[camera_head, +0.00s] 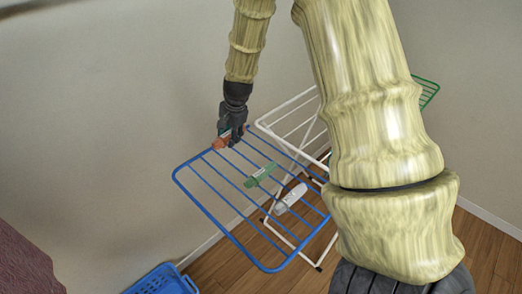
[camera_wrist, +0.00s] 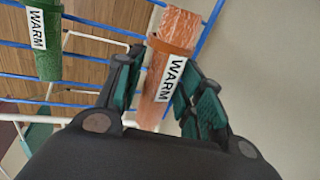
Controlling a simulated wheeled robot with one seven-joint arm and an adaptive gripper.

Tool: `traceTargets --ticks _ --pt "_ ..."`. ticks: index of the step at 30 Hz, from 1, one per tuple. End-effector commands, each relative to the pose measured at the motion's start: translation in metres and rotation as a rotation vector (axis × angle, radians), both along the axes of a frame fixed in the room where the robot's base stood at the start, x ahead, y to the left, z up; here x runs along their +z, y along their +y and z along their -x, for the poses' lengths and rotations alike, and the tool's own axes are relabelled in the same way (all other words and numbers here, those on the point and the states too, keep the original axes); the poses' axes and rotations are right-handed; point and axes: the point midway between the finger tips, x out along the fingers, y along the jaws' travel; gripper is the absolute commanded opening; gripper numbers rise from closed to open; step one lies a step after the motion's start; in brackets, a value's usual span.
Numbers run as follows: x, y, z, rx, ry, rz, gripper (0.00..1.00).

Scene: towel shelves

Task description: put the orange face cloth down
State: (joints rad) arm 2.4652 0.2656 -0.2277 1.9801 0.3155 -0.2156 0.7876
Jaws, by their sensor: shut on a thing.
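The orange face cloth (camera_head: 221,142) is a roll with a darker orange band and a white "WARM" label; it also shows in the wrist view (camera_wrist: 180,25). My gripper (camera_head: 231,139) is shut on it, with the roll between the fingers in the wrist view (camera_wrist: 158,88). The cloth is at the far edge of the rack's blue wing (camera_head: 178,179). I cannot tell whether it touches the bars. My fingers hide part of it in the head view.
A green roll (camera_head: 260,174), labelled "WARM" in the wrist view (camera_wrist: 43,50), and a white roll (camera_head: 291,198) lie on the blue wing. Bare bars show left of them. A wall stands behind. A blue basket (camera_head: 163,281) is below. My arm hides much of the rack's right side.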

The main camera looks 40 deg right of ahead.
Motion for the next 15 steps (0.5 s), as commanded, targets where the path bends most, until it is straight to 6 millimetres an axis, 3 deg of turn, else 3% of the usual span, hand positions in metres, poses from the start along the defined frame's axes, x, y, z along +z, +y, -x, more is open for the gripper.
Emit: traceTargets --ticks 5,15 --pt "-0.001 -0.015 0.002 -0.057 -0.003 -0.002 0.13" --pt "-0.043 -0.015 0.002 -0.056 -0.003 -0.001 0.13"
